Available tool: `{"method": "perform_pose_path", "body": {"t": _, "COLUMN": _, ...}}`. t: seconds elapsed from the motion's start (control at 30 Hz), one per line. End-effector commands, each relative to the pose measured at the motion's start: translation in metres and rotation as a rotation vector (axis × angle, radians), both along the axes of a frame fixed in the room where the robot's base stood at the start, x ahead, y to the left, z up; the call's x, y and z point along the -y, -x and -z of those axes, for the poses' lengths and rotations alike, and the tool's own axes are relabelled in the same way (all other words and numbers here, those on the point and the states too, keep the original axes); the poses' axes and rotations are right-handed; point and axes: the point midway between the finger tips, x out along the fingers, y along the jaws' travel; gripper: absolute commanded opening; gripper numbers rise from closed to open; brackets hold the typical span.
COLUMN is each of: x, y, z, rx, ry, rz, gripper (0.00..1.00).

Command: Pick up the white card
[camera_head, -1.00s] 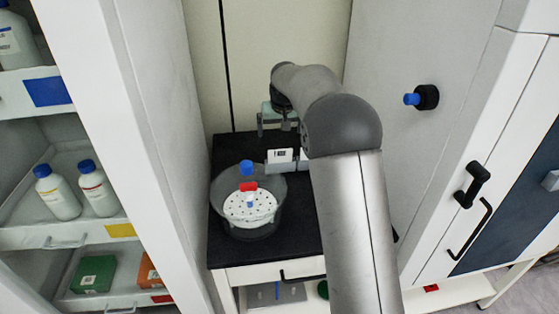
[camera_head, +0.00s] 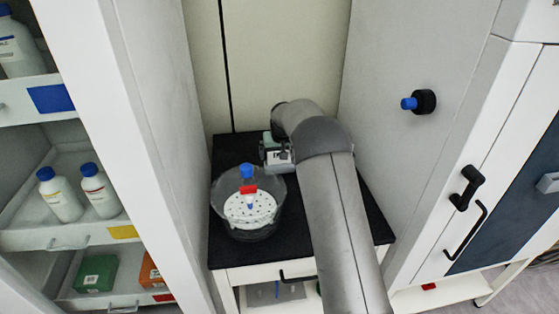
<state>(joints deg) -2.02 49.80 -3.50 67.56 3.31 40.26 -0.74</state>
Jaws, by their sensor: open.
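The white card (camera_head: 279,157) stands on the black bench top behind the glass vessel. It has a small dark mark, and only part of it shows. My gripper (camera_head: 277,151) is low at the card, with its fingers open. One finger shows at the left side of the card. The other side is partly hidden by my arm. I cannot tell whether the fingers touch the card.
A clear round vessel (camera_head: 224,203) with a perforated white disc (camera_head: 238,211) and a blue-capped piece stands just in front. The black bench top (camera_head: 232,150) is narrow, between a shelf unit at left and a grey cabinet wall (camera_head: 385,140) at right.

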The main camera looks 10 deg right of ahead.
Motion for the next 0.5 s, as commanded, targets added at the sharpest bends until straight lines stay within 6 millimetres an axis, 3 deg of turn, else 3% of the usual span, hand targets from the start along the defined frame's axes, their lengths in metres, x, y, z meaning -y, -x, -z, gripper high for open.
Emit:
{"method": "perform_pose_path", "body": {"t": 0.17, "x": 0.0, "y": -0.0002, "z": 0.0002, "rx": 0.001, "ry": 0.0, "rz": 0.0, "gripper": 1.0}}
{"method": "perform_pose_path", "body": {"t": 0.33, "x": -0.0001, "y": -0.0002, "z": 0.0001, "rx": 0.001, "ry": 0.0, "rz": 0.0, "gripper": 0.58}}
{"method": "perform_pose_path", "body": {"t": 0.5, "x": -0.0001, "y": -0.0002, "z": -0.0001, "rx": 0.001, "ry": 0.0, "rz": 0.0, "gripper": 0.56}}
